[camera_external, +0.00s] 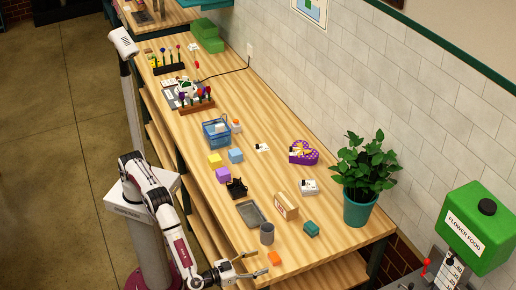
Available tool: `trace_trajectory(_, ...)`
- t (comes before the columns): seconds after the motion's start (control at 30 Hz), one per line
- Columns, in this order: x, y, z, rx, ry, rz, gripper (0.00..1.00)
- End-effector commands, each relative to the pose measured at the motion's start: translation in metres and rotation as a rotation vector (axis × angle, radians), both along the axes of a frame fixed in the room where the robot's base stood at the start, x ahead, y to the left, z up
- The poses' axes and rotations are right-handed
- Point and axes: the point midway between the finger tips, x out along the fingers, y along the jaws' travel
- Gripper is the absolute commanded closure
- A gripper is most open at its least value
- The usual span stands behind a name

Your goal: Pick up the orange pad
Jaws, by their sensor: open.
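My gripper (262,263) is at the lower middle of the view, at the table's front edge. Its two fingers are spread apart and point right, with the orange pad close to the fingertips. No contact with the pad can be made out, and the height of the fingers above the table is unclear. Nothing shows between the fingers.
The grey cup (267,233) stands just behind the pad. A teal block (311,229), a cardboard box (286,205) and a grey tray (252,213) lie farther back. A potted plant (360,207) stands at the right. Bare wood lies right of the pad.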

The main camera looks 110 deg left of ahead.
Motion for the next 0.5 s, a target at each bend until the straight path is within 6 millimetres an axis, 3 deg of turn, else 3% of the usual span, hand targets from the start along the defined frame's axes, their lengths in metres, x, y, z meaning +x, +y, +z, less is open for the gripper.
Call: trace_trajectory(0.5, 0.0037, 0.0055, -0.0017, 0.003, 0.002, 0.005, 0.39)
